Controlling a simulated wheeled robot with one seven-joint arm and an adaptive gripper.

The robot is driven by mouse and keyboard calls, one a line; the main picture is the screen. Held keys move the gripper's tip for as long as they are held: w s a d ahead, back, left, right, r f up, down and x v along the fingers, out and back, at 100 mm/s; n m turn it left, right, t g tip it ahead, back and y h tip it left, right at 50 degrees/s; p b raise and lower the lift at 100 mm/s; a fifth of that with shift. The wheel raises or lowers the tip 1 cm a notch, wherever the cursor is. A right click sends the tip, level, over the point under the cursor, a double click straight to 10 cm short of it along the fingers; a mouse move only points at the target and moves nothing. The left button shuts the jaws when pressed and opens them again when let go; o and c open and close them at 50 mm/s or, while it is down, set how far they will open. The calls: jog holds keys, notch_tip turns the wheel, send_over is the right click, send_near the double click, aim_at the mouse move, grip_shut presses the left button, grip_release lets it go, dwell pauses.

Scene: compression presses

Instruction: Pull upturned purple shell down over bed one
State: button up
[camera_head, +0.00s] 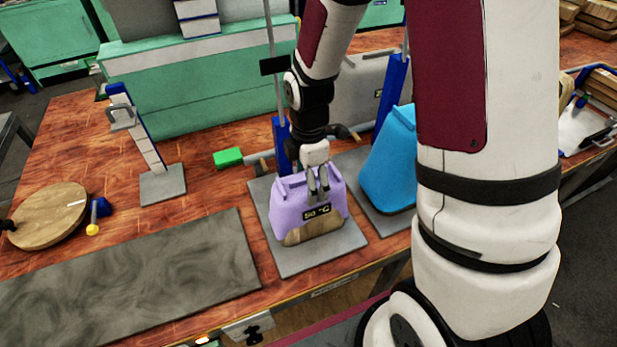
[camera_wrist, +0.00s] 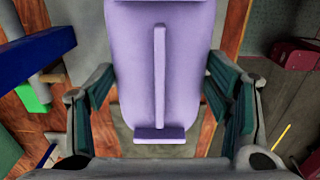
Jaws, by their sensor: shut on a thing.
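The purple shell (camera_head: 287,208) is lowered over the grey bed plate (camera_head: 290,261) at the middle of the table. It has a small dark display on its front, and a brown piece (camera_head: 316,228) shows under its front lower edge. I cannot tell whether the shell's rim touches the plate. My gripper (camera_head: 319,196) points down at the shell's upper front and is shut on it. In the wrist view the shell (camera_wrist: 185,65), with its raised rib, lies between the dark green finger pads; the exact contact is hidden.
A blue shell (camera_head: 388,170) stands on the neighbouring plate, close at the right. Blue posts (camera_head: 391,95) rise behind. A green-ended bar (camera_head: 228,158), a bracket stand (camera_head: 142,140), a round wooden board (camera_head: 48,215) and a grey slab (camera_head: 130,280) lie left.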

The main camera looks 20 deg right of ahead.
jog(key=shift+f, duration=0.15)
jog(key=o, duration=1.8)
notch_tip(320, 180, up, 12)
